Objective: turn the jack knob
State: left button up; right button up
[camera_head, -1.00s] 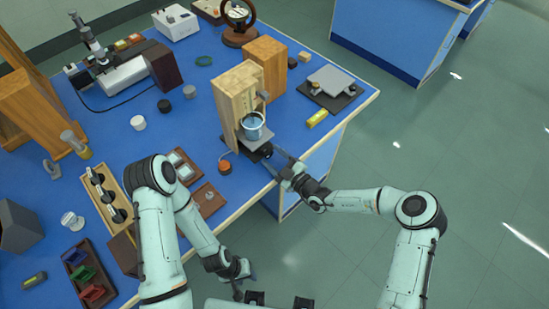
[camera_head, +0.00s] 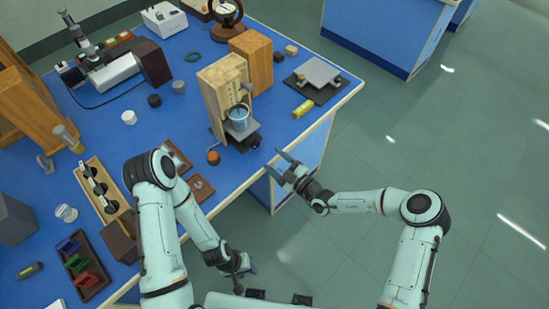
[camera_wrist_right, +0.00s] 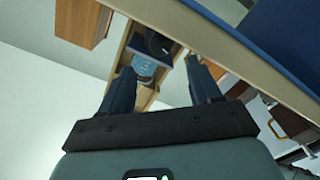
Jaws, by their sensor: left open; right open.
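The jack (camera_head: 243,145) is a small dark stand on the blue bench near its front edge, below a wooden upright (camera_head: 222,98). A glass beaker of blue liquid (camera_head: 238,118) stands on it. Its dark knob (camera_head: 255,140) faces the front edge; in the right wrist view the knob (camera_wrist_right: 155,43) shows beyond the fingers. My right gripper (camera_head: 274,162) is open and empty, in front of the bench edge, apart from the knob. My left gripper (camera_head: 246,279) is open and empty, low in front of the bench.
An orange-topped object (camera_head: 213,157) sits left of the jack. A wooden block (camera_head: 250,62) stands behind it. A yellow block (camera_head: 303,108) and a dark-based platform (camera_head: 316,80) lie to the right. Open floor lies right of the bench.

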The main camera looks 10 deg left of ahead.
jog(key=shift+s+d+r, duration=0.1)
jog(key=shift+s+d, duration=0.15)
jog(key=shift+d, duration=0.05)
